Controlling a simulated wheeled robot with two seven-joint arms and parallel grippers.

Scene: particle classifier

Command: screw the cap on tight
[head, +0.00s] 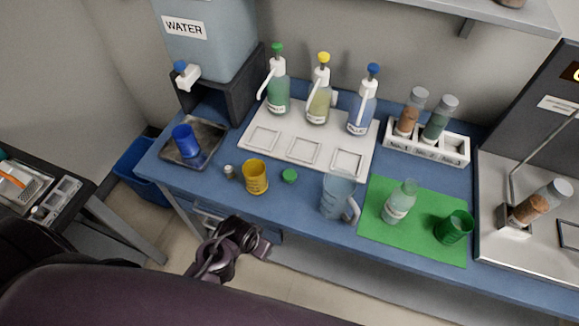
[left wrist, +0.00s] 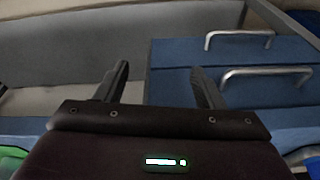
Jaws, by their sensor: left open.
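A small round green cap (head: 289,176) lies on the blue bench top, between the yellow cup and the clear jug. A pale green bottle (head: 399,204) with a white label stands upright on the green mat (head: 380,244); its neck is too small to make out well. My left gripper (head: 258,240) is in front of the bench's front edge, apart from both. In the left wrist view the fingers of my left gripper (left wrist: 161,86) are spread with nothing between them. My right gripper is not in view.
A yellow cup (head: 256,177), a clear jug (head: 338,196) and a dark green cup (head: 454,227) stand along the front. Drawer handles (left wrist: 240,38) project from the bench front.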

